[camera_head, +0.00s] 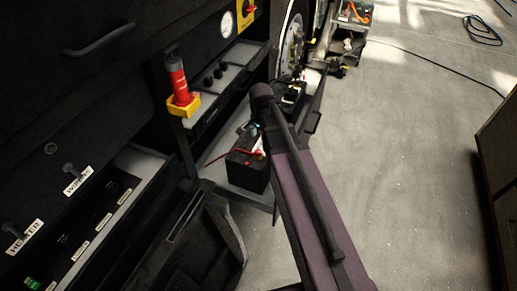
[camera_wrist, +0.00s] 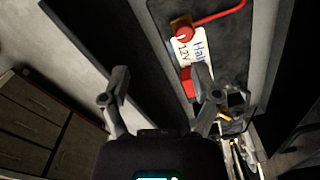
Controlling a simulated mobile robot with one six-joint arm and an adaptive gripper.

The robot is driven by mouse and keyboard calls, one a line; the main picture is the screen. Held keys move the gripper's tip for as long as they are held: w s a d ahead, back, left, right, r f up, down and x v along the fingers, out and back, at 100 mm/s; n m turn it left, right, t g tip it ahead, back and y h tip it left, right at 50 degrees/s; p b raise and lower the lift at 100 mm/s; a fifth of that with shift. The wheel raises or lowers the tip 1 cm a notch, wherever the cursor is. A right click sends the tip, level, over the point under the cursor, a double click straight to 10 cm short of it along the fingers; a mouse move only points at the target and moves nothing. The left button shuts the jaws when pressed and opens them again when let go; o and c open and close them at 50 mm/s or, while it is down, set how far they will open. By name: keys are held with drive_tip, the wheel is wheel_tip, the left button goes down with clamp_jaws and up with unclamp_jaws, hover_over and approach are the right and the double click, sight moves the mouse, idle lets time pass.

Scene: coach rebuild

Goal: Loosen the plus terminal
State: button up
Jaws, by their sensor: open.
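A black battery (camera_head: 248,173) stands on a low shelf in the head view, with a red cable (camera_head: 216,157) running off its left side. My own arm partly covers it. In the wrist view, the battery top carries a white label (camera_wrist: 190,50) reading 12V. A round red cap (camera_wrist: 185,33) sits at the label's upper end, with a red cable (camera_wrist: 222,18) close by. Another red piece (camera_wrist: 187,82) is partly behind the right finger. My gripper (camera_wrist: 159,88) is open with nothing between its fingers. Its right finger overlaps the label's lower end; contact cannot be told.
A red cylinder on a yellow base (camera_head: 180,90) stands left of my arm. Labelled switches and levers (camera_head: 78,180) line the left cabinet. Another black box (camera_head: 288,97) is beyond my arm. A brown cabinet (camera_head: 497,150) is at the right edge. The grey floor (camera_head: 405,150) between is clear.

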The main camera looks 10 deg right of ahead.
sight(258, 151)
drive_tip(key=w+m, duration=0.2)
drive_tip(key=w+r+m, duration=0.1)
drive_tip(key=w+m, duration=0.2)
drive_tip(key=shift+p, duration=0.35)
drive_tip(key=shift+f, duration=0.15)
wheel_tip(258, 151, down, 14)
drive_tip(key=b, duration=1.3)
drive_tip(key=shift+r+b, duration=0.25)
drive_tip(key=shift+b, duration=0.15)
clamp_jaws()
